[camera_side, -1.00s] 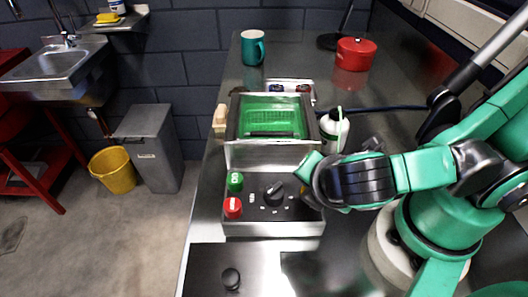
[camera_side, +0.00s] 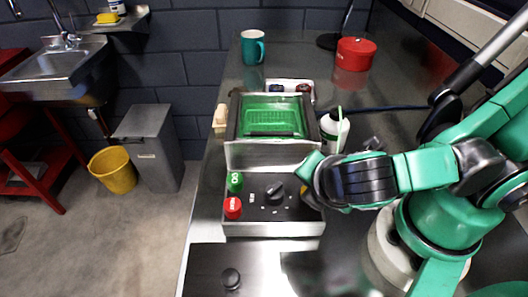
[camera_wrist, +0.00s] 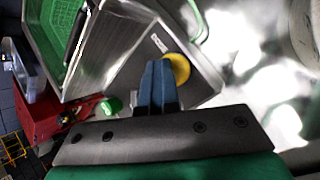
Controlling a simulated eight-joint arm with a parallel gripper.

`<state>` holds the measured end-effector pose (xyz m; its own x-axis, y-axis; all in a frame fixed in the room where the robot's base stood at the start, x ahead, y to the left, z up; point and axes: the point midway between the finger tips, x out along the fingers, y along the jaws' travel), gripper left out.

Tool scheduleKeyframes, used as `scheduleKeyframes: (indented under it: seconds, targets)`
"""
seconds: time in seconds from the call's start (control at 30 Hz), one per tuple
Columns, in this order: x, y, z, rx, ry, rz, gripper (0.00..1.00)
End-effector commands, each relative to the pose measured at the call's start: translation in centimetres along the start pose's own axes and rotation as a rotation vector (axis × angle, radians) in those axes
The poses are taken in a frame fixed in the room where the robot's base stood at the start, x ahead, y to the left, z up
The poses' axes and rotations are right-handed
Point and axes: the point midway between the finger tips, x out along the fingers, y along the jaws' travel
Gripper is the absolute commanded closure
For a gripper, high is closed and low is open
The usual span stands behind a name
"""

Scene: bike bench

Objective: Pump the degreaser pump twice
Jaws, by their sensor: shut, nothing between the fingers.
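My gripper (camera_wrist: 160,65) is shut and empty, its two blue-grey fingers together. In the wrist view they point over the right part of the grey control panel (camera_wrist: 136,58). A yellow round thing (camera_wrist: 178,69) shows right beside the fingertips and is partly hidden by them. It may be the pump's top; I cannot tell whether the fingers touch it.
A metal washing tank (camera_side: 272,156) with a green basket (camera_side: 270,117) stands behind the panel. The panel carries a green button (camera_side: 235,182), a red button (camera_side: 233,208) and a black knob (camera_side: 275,193). A teal mug (camera_side: 252,47) and red pot (camera_side: 355,54) stand farther back.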

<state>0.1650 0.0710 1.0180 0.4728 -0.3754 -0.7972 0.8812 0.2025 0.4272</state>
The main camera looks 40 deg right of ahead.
Motion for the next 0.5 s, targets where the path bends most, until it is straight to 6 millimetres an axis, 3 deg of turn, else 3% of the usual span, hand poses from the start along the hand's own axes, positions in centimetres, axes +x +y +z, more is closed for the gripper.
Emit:
scheduleKeyframes:
  seconds: [0.5]
  targets:
    - [-3.4, 1.8, 1.9, 0.0, -0.001, 0.0, 1.0]
